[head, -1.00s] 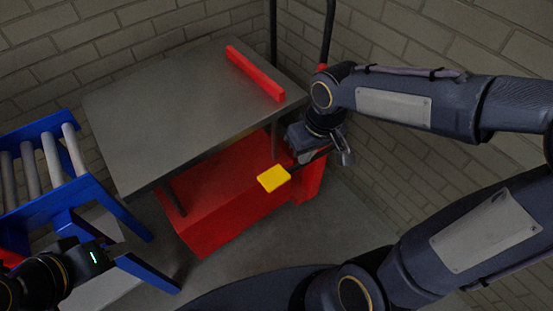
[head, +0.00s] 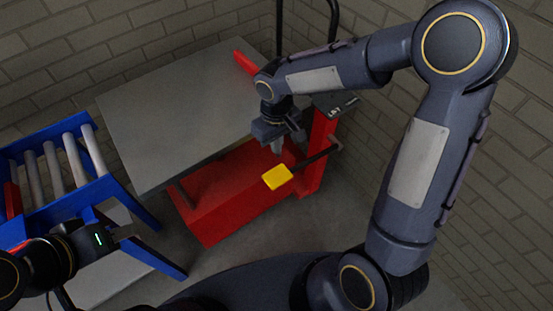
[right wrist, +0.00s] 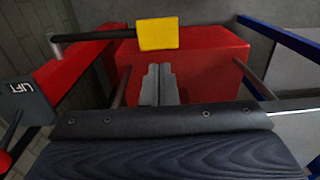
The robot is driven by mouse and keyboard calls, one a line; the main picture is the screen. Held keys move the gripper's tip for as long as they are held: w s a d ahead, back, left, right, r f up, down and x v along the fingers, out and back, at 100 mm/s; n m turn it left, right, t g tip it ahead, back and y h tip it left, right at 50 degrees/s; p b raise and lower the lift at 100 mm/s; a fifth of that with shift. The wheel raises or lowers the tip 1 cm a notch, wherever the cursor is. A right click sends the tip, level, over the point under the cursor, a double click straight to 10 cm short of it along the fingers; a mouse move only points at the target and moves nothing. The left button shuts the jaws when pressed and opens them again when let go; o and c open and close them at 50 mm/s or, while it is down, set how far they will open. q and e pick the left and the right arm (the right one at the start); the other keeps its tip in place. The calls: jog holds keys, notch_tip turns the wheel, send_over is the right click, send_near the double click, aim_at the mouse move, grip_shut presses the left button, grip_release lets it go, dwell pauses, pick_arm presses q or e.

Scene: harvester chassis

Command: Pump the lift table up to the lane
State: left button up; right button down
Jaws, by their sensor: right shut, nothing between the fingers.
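The lift table has a grey top (head: 170,105) and a red base (head: 225,200). A yellow pedal (head: 277,177) on a dark bar sticks out from the base; the right wrist view also shows the pedal (right wrist: 158,33). My right gripper (head: 279,148) is shut and empty, pointing down beside the table top's edge, behind the pedal and apart from it in the picture. Its fingers (right wrist: 158,85) show against the red base in the wrist view. The lane is a blue roller frame (head: 62,200) left of the table. My left gripper (head: 122,232) is beside the lane; its jaw opening is unclear.
A dark plate marked LIFT (right wrist: 22,95) stands on a red post (head: 318,150) at the table's right end. Brick walls close off the back and right. Floor (head: 270,225) shows in front of the base.

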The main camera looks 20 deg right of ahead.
aim_at(277, 176)
notch_tip(277, 176, down, 14)
jog(key=shift+r+b, duration=0.25)
jog(key=shift+b, duration=0.8)
